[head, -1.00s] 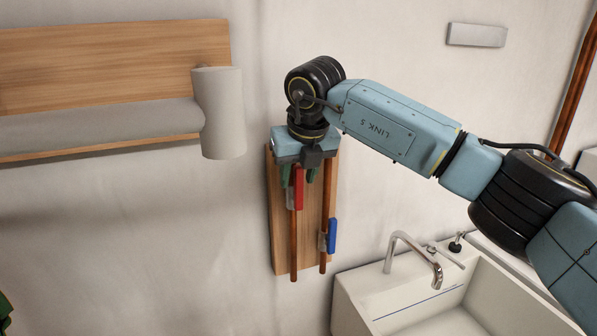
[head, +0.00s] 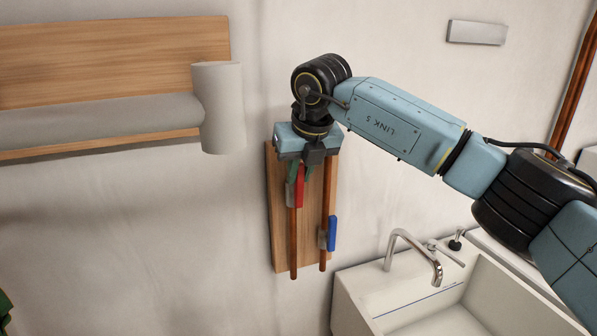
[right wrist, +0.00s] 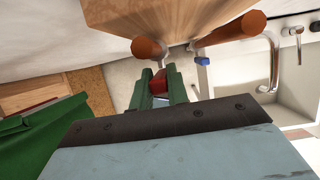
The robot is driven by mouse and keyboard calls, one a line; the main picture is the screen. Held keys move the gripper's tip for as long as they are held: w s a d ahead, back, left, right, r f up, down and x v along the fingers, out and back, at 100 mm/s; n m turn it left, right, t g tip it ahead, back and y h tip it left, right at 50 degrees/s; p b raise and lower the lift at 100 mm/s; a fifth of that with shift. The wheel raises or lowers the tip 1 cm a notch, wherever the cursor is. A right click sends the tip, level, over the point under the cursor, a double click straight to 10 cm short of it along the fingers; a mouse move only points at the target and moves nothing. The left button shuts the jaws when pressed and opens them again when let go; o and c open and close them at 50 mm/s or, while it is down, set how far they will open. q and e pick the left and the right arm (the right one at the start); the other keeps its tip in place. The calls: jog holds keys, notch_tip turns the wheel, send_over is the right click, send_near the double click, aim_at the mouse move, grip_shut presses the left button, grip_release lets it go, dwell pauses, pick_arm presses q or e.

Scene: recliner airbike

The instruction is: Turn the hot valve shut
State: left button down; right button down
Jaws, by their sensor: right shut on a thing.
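The hot valve's red handle (head: 300,187) sits upright on the left copper pipe (head: 293,240) of a wooden wall board. My right gripper (head: 301,172) comes from above, with its green fingers around the upper part of the handle. In the right wrist view the red handle (right wrist: 159,83) shows between the two fingers, and the gripper is shut on it. The handle runs about along its pipe. A blue valve handle (head: 332,233) stands lower on the right copper pipe (head: 328,190), apart from my gripper. My left gripper is not in view.
A white sink (head: 350,297) with a chrome tap (head: 415,250) stands to the lower right of the board (head: 278,245). A grey roll-shaped piece (head: 218,110) and a wooden panel (head: 110,55) are at the upper left. The wall left of the board is clear.

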jog(key=shift+w+d+f+m+g+y+b, duration=0.25)
jog(key=shift+d+y, duration=0.35)
jog(key=shift+y, duration=0.4)
jog(key=shift+w+d+f+m+g+y+b, duration=0.1)
jog(key=shift+w+d+m+g+y+b, duration=0.15)
jog(key=shift+d+y, duration=0.55)
jog(key=shift+w+d+f+m+g+y+b, duration=0.1)
jog(key=shift+d+f+m+g+y+b, duration=0.2)
jog(key=shift+y, duration=0.9)
jog(key=shift+d+r, duration=0.1)
jog(key=c, duration=1.4)
grip_release()
jog(key=shift+o, duration=0.2)
jog(key=v, duration=1.3)
jog(key=shift+d+b, duration=0.2)
jog(key=shift+b, duration=0.2)
jog(key=shift+r, duration=0.1)
